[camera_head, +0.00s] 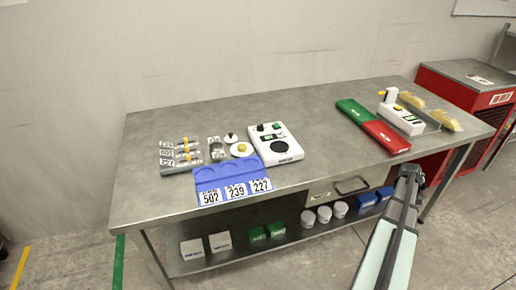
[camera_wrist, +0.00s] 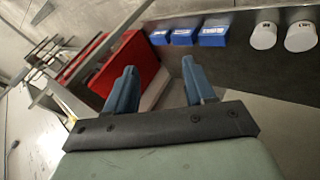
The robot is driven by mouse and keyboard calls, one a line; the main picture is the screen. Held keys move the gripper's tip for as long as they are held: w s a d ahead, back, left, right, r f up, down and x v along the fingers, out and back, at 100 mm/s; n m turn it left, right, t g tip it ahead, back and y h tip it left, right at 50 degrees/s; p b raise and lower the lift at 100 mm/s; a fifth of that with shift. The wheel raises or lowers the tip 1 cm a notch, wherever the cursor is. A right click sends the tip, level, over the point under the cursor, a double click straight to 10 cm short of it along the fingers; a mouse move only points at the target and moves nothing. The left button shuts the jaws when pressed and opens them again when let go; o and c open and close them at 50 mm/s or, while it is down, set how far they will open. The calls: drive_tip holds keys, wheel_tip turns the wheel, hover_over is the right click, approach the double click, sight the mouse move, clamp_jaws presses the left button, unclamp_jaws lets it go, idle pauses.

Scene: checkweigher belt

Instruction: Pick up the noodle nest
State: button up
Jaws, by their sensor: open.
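A small rounded yellow piece (camera_head: 241,149), which may be the noodle nest, sits on a white round plate on the steel table, left of a white control box. Two larger yellow heaps, one at the back (camera_head: 411,98) and one nearer (camera_head: 446,120), lie at the table's right end; I cannot tell whether they are noodles. My gripper (camera_head: 410,172) is beyond the table's front edge at the right, away from all of these. In the wrist view my gripper (camera_wrist: 158,75) is open with nothing between its fingers. No yellow piece shows in that view.
The steel table (camera_head: 170,125) holds a blue numbered tray (camera_head: 214,178), a white control box (camera_head: 276,146), a green and red bar (camera_head: 380,132) and a white device (camera_head: 400,118). A red cabinet (camera_head: 480,92) stands at right. The middle of the tabletop is clear.

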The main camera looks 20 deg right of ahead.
drive_tip(key=d+r+m+g, duration=0.1)
drive_tip(key=d+r+m, duration=0.25)
drive_tip(key=r, duration=0.85)
drive_tip(key=d+r+m+g, duration=0.15)
drive_tip(key=d+r, duration=0.35)
drive_tip(key=r, duration=0.6)
drive_tip(key=w+a+r+m, duration=0.5)
drive_tip(key=w+a+r, duration=0.4)
drive_tip(key=r, duration=0.2)
drive_tip(key=w+a+m+t+y, duration=0.1)
drive_tip(key=w+a+m+y, duration=0.1)
drive_tip(key=w+a, duration=0.8)
drive_tip(key=m+y, duration=0.4)
drive_tip(key=y, duration=0.2)
hover_over(242, 145)
wheel_tip(242, 145, down, 7)
drive_tip(key=shift+g, duration=0.45)
drive_tip(key=f, duration=0.7)
drive_tip(key=shift+w+d+f, duration=0.15)
drive_tip(key=shift+d+f, duration=0.1)
drive_tip(key=shift+f, duration=0.1)
drive_tip(key=shift+a+f, duration=0.15)
drive_tip(key=shift+f, duration=1.15)
drive_tip(key=shift+a+f, duration=0.1)
drive_tip(key=shift+f, duration=1.2)
